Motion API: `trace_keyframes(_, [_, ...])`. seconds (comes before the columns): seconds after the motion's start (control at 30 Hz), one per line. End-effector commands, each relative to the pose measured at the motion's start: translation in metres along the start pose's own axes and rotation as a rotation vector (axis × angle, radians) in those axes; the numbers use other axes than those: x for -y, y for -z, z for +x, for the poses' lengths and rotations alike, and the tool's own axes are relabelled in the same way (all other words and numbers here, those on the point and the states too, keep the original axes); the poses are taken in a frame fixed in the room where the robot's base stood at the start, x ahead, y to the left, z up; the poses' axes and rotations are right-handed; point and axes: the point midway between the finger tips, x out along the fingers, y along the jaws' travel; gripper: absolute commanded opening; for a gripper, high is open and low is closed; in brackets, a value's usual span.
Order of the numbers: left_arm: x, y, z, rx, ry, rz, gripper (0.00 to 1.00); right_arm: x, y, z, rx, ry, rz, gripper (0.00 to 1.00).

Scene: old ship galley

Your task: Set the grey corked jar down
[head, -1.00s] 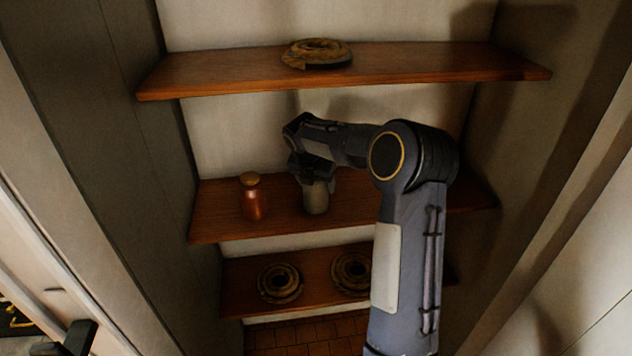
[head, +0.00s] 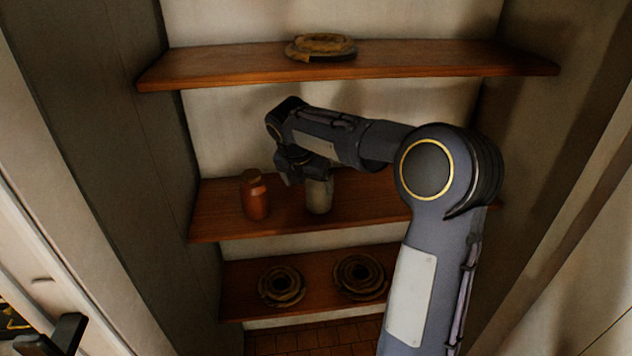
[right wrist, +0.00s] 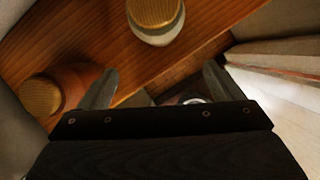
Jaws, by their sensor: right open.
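The grey corked jar (head: 319,197) stands upright on the middle shelf (head: 375,203), right of a red-brown corked jar (head: 255,199). My right gripper (head: 287,177) is at the grey jar's upper left in the head view and hides its top. In the right wrist view the open fingers (right wrist: 160,76) have nothing between them. The grey jar (right wrist: 158,37) with its cork (right wrist: 155,11) is beyond the fingertips there, apart from them. The red-brown jar (right wrist: 83,79) is left of the fingers. A dark part at the lower left edge (head: 66,334) looks like my left gripper; its jaws are unclear.
A rope coil (head: 320,47) lies on the top shelf (head: 440,61). Two more coils (head: 282,286) (head: 360,277) lie on the lower shelf (head: 234,305). Cupboard walls close in on both sides. The middle shelf's front left is bare.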

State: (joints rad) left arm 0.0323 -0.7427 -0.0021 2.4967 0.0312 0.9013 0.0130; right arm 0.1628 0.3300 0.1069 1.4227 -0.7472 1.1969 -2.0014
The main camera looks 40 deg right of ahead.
Motion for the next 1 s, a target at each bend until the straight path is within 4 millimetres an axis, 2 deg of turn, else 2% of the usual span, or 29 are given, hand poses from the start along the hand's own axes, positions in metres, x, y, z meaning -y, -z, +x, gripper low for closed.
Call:
trace_keyframes(0.03, [0.003,-0.004,0.007,0.000,0.000,0.000,0.00,0.000,0.013,-0.002,0.001,-0.002,-0.005,0.87])
trace_keyframes(0.1, [0.005,-0.005,0.011,0.000,0.000,0.000,0.00,0.000,0.026,-0.008,0.002,-0.003,-0.004,0.87])
trace_keyframes(0.23, [0.007,-0.008,0.015,0.000,0.000,0.000,0.00,0.000,0.044,-0.017,0.001,-0.002,-0.002,0.87])
trace_keyframes(0.53, [0.008,-0.009,0.018,0.000,0.000,0.000,0.00,0.001,0.059,-0.025,-0.001,-0.001,0.005,0.87])
trace_keyframes(0.63, [0.008,-0.009,0.017,0.000,0.000,0.000,0.00,0.010,0.065,-0.030,-0.018,-0.018,0.084,0.87])
trace_keyframes(0.77, [0.008,-0.009,0.017,0.000,0.000,0.000,0.00,0.040,0.095,-0.044,-0.098,-0.073,0.396,0.87])
trace_keyframes(0.87, [0.008,-0.009,0.017,0.000,0.000,0.000,0.00,0.072,0.135,-0.056,-0.220,-0.111,0.779,0.87])
trace_keyframes(1.0, [0.008,-0.009,0.017,0.000,0.000,0.000,0.00,0.111,0.199,-0.065,-0.443,-0.102,1.354,0.87])
